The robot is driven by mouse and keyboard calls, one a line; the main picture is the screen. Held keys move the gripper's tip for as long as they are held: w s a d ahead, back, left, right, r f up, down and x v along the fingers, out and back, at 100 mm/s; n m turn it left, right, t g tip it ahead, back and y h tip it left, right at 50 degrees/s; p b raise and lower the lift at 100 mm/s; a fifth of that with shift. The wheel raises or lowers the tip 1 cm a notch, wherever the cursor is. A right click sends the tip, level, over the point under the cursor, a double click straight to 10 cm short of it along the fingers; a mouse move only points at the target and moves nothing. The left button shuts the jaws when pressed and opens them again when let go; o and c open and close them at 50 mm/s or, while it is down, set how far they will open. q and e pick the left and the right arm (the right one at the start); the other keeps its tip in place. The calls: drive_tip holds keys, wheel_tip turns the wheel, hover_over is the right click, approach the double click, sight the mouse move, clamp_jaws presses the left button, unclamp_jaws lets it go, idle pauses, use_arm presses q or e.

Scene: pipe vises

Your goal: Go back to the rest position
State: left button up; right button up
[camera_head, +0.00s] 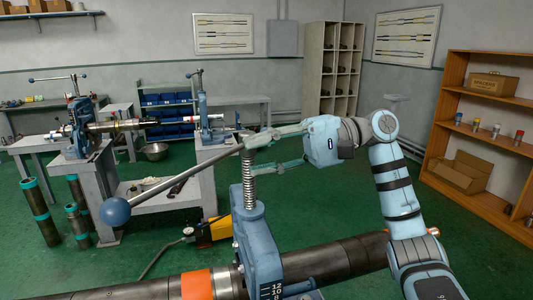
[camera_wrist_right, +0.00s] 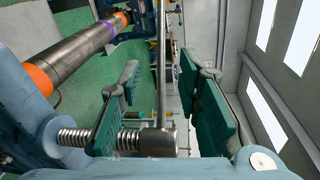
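A blue pipe vise (camera_head: 258,240) stands in front with a steel screw (camera_head: 249,185) rising from it. A long handle bar (camera_head: 185,178) with a blue ball end (camera_head: 115,211) slants across the screw's top. My right gripper (camera_head: 262,152) reaches in from the right at the screw's top. In the right wrist view its green-padded fingers (camera_wrist_right: 160,78) are apart, on either side of the bar and the screw's head (camera_wrist_right: 158,141). Contact with the bar cannot be told. A dark pipe (camera_head: 335,262) with an orange band (camera_head: 196,285) runs through the vise. My left gripper is out of view.
A yellow pump with a gauge (camera_head: 213,231) lies behind the vise. Workbenches with more vises (camera_head: 75,135) stand at the back left, with upright pipes (camera_head: 40,212) beside them. A wooden shelf (camera_head: 462,140) stands at the right.

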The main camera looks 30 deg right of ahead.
drive_tip(key=shift+s+d+r, duration=0.1)
drive_tip(key=shift+s+d, duration=0.1)
drive_tip(key=shift+d, duration=0.4)
drive_tip(key=shift+a, duration=0.1)
